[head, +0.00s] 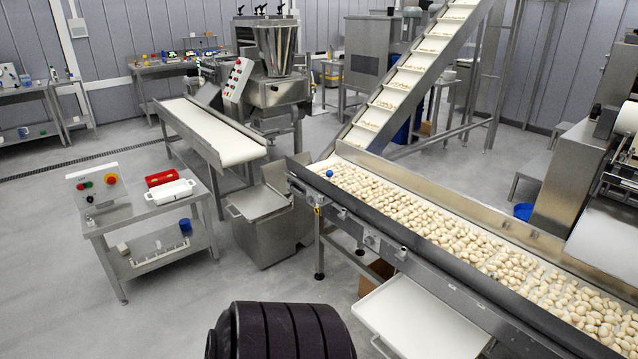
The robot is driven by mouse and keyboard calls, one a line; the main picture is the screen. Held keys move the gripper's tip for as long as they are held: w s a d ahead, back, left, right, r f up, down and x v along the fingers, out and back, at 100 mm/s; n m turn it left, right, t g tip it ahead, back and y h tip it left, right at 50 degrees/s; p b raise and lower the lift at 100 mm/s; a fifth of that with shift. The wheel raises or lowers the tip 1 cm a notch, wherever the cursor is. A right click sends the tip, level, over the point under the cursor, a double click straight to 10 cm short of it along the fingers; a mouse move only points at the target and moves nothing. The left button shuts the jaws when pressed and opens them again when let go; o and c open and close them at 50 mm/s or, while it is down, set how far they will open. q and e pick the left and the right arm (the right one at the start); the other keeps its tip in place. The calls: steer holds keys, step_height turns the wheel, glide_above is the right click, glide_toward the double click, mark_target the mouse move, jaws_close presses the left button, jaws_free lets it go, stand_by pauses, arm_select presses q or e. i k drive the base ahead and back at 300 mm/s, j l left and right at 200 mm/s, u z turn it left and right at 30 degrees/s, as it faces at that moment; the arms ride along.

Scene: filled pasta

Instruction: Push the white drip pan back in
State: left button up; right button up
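The white drip pan (418,318) is in the lower right of the head view. It sticks out from under the near side of the pasta conveyor (470,285), below its grey side rail. A thin wire-like handle or bracket (378,346) shows at its left front edge. Its far side is hidden under the conveyor and its front corner is cut off by the bottom of the picture. The pan's visible surface looks empty. Neither of my grippers is in view.
A steel bin (265,222) stands left of the conveyor's end. A small steel table (150,225) with a button box (98,186) and a white tray (170,191) stands farther left. A brown box (375,276) sits under the conveyor. The grey floor (180,325) at lower left is clear.

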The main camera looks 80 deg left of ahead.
mark_target(409, 320)
steer(key=u, duration=1.8)
